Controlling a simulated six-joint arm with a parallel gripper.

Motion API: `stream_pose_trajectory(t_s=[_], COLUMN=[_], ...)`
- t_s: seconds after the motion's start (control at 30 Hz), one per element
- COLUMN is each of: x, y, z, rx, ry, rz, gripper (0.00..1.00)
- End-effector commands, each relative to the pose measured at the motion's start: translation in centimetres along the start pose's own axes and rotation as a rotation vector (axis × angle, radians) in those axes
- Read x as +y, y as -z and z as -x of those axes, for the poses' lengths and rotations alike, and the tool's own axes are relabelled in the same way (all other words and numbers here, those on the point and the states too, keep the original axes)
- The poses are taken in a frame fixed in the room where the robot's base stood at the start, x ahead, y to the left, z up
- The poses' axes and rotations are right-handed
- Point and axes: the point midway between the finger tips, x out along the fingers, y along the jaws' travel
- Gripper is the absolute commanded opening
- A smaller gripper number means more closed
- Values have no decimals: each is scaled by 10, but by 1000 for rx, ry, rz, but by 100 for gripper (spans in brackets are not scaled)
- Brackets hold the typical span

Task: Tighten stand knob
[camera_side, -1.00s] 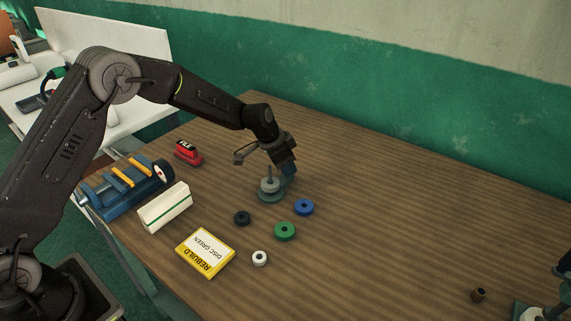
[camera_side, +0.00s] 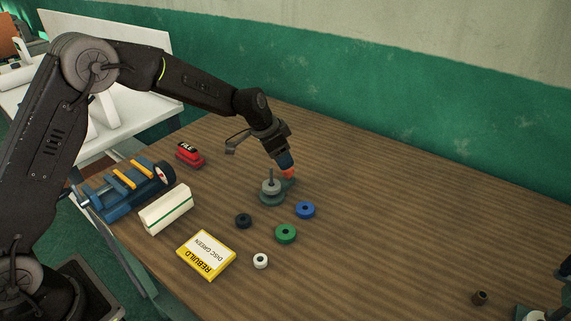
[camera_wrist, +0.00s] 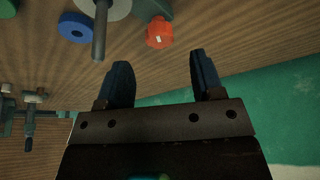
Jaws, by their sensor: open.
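The stand (camera_side: 266,200) is a grey-green base with an upright rod and a grey disc on it. Its red knob (camera_side: 289,173) sits at the far right side of the base. In the wrist view the red knob (camera_wrist: 159,33) shows a small white mark, beside the rod (camera_wrist: 99,38). My gripper (camera_side: 287,163) is just above the knob in the side view. In the wrist view my gripper (camera_wrist: 160,62) has its two dark blue fingers spread, with nothing between them. The knob lies just beyond the fingertips, apart from them.
Near the stand lie a blue ring (camera_side: 305,210), a green ring (camera_side: 286,233), a black ring (camera_side: 243,221) and a white ring (camera_side: 260,261). A yellow card (camera_side: 206,254), a white block (camera_side: 166,209) and a red item (camera_side: 189,155) lie left. The right table is mostly clear.

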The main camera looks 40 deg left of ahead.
Motion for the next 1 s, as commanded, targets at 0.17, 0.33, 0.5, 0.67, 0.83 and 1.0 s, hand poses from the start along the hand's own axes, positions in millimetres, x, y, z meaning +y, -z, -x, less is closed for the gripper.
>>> stream_pose_trajectory(t_s=[0.17,0.33,0.5,0.67,0.83,1.0], x=[-1,0,0,0,0,6], y=[0,0,0,0,0,-4], z=[43,71,86,89,89,103], rx=[3,1,0,-1,-1,3], ry=[2,1,0,0,0,8], rz=[1,0,1,1,1,13], gripper=[61,61,61,61,61,61])
